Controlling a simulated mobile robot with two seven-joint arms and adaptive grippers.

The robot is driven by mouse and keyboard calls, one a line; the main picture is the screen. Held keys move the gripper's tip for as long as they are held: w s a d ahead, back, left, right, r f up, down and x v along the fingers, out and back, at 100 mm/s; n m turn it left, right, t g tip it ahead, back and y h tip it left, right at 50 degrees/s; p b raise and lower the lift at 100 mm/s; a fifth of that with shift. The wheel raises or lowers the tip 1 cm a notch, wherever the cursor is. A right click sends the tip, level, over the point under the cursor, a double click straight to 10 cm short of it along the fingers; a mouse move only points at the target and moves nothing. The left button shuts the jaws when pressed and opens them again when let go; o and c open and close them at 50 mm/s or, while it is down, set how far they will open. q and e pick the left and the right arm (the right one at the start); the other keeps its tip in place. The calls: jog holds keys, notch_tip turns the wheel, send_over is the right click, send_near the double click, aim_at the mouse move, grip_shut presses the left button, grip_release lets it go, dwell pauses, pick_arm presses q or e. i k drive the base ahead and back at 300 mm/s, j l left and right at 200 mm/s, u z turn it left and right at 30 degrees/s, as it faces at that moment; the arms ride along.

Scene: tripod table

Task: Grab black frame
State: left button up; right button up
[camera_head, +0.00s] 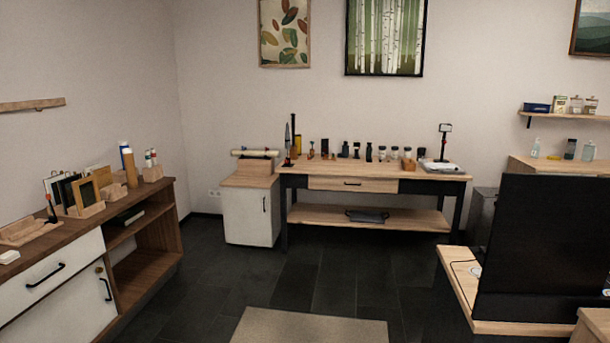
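A small black frame (67,188) stands upright among other frames in a wooden holder on the left sideboard. A light wood frame (86,193) stands just right of it and partly overlaps it. A white-edged piece stands close on its left. Neither of my grippers is in view.
The sideboard (150,194) also carries wooden trays (27,231) and bottles. A workbench (373,171) with several small items stands at the back wall. A large black panel (545,250) stands at the right. Dark floor (290,271) and a beige rug (310,328) lie open between.

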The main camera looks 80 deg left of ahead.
aim_at(64, 185)
jog(key=u, duration=4.15)
